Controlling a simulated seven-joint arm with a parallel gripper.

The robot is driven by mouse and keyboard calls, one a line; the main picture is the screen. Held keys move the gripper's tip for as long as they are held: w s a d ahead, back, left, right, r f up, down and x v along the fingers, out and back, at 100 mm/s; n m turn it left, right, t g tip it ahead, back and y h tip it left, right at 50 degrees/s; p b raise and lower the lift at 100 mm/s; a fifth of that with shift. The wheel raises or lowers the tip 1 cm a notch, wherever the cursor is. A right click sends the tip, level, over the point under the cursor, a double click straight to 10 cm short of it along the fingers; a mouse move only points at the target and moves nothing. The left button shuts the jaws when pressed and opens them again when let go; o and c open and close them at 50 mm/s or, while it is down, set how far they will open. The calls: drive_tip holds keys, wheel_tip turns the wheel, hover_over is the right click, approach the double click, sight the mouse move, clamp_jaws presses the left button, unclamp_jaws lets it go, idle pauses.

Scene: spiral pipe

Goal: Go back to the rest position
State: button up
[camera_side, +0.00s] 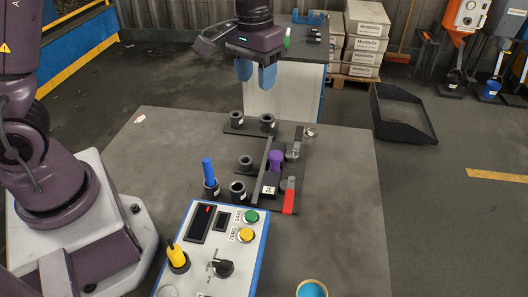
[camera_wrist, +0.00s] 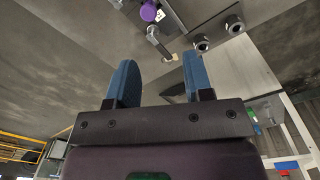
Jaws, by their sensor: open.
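My gripper (camera_side: 256,76) hangs high above the back edge of the grey table (camera_side: 345,240) in the side view. Its two blue fingers are apart with nothing between them, and they also show in the wrist view (camera_wrist: 160,80). The fixture with a purple part (camera_side: 275,160) stands in the middle of the table, well below and in front of the gripper. The purple part also shows at the top of the wrist view (camera_wrist: 149,12).
A control box (camera_side: 212,250) with buttons sits at the table's front. A blue peg (camera_side: 208,172) stands in a black holder beside several black cups (camera_side: 238,190). A red-handled piece (camera_side: 289,200) is at the fixture's right. The table's right side is mostly clear.

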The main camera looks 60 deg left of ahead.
drive_tip(key=s+r+m+t, duration=0.1)
drive_tip(key=s+r+t, duration=0.1)
drive_tip(key=s+r, duration=0.3)
drive_tip(key=s+r+m+t, duration=0.2)
drive_tip(key=s+r, duration=0.3)
drive_tip(key=s, duration=0.9)
drive_tip(key=shift+d+r+t, duration=0.2)
drive_tip(key=shift+r+t, duration=0.1)
drive_tip(key=shift+t, duration=0.4)
